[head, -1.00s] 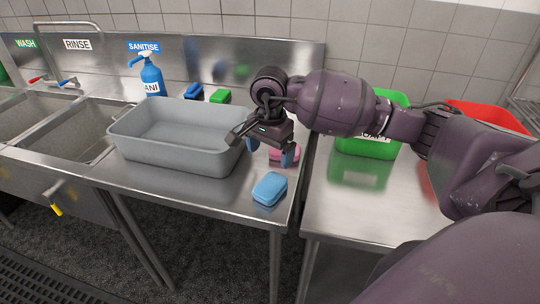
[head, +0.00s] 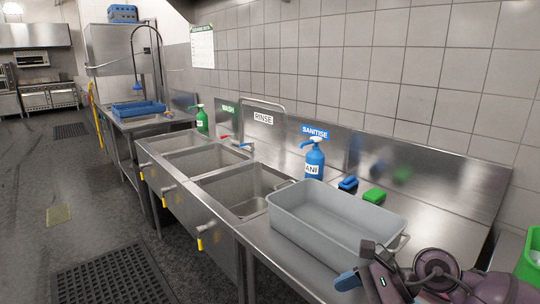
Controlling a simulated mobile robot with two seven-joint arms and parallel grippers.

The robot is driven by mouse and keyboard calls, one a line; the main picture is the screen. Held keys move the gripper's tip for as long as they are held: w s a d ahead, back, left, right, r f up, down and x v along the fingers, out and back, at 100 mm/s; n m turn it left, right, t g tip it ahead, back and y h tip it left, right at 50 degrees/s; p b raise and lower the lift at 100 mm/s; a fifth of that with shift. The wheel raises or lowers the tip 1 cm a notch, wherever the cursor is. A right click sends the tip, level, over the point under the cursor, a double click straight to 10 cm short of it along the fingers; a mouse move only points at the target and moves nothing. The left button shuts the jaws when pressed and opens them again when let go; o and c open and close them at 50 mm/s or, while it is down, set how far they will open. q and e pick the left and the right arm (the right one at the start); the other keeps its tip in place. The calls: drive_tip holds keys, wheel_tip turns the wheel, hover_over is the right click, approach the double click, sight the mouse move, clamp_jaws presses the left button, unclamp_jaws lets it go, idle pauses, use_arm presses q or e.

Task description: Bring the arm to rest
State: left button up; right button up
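My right arm comes in at the lower right corner. Its gripper (head: 366,280) is over the front of the steel counter, just in front of the grey tub (head: 300,232). A blue-tipped finger shows, but the lower part is cut off by the picture edge, so I cannot tell how far apart the fingers are. My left gripper is not in view.
The empty tub stands on the counter beside the sinks (head: 235,190). A blue sanitiser bottle (head: 314,165), a blue sponge (head: 348,183) and a green sponge (head: 374,196) stand behind it. A green container (head: 530,258) is at the right edge. Open floor lies left.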

wheel_tip(320, 180, up, 8)
drive_tip(key=a+m+t+y, duration=0.2)
drive_tip(key=m+t+y, duration=0.4)
drive_tip(key=m+t, duration=0.8)
drive_tip(key=s+d+f+m+t+h, duration=0.1)
drive_tip(key=d+f+m+h, duration=0.3)
drive_tip(key=d+m+h, duration=0.75)
drive_tip(key=s+d+f+m+t+h, duration=0.15)
drive_tip(key=f+m+h, duration=0.45)
drive_tip(key=m, duration=1.2)
drive_tip(key=s+d+f+m+g, duration=0.1)
drive_tip(key=s+f+m+g, duration=0.5)
drive_tip(key=s, duration=0.4)
drive_tip(key=s+f+m+g, duration=0.5)
drive_tip(key=s+f+g, duration=0.25)
drive_tip(key=s, duration=0.25)
drive_tip(key=w+f+n+t, duration=0.1)
drive_tip(key=w+f+t, duration=0.6)
drive_tip(key=f, duration=0.2)
drive_tip(key=shift+d+f+t, duration=0.15)
drive_tip(key=shift+f+t, duration=0.1)
drive_tip(key=shift+t, duration=0.05)
